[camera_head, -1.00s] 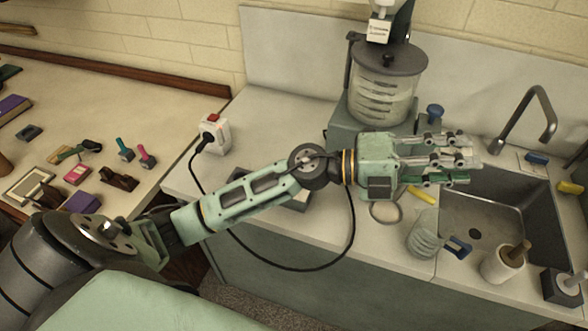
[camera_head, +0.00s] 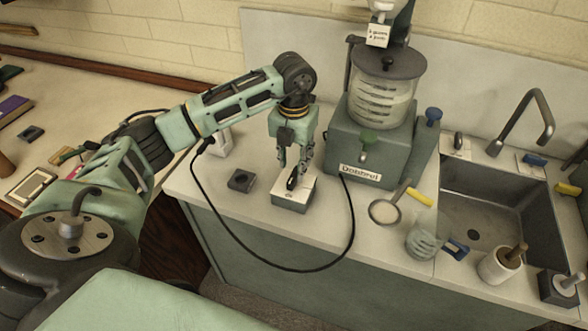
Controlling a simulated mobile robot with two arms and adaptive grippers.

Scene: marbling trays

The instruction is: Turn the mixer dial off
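Small writing is on the box, too small to read surely. My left gripper (camera_head: 294,168) points down just over this dial. Its fingers are apart, with the dial's top between or just below them; I cannot tell whether they touch it. My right gripper is not in view.
A small dark block (camera_head: 241,180) lies left of the dial box. A strainer (camera_head: 384,212), sink (camera_head: 490,205) and tap (camera_head: 546,115) are at the right.

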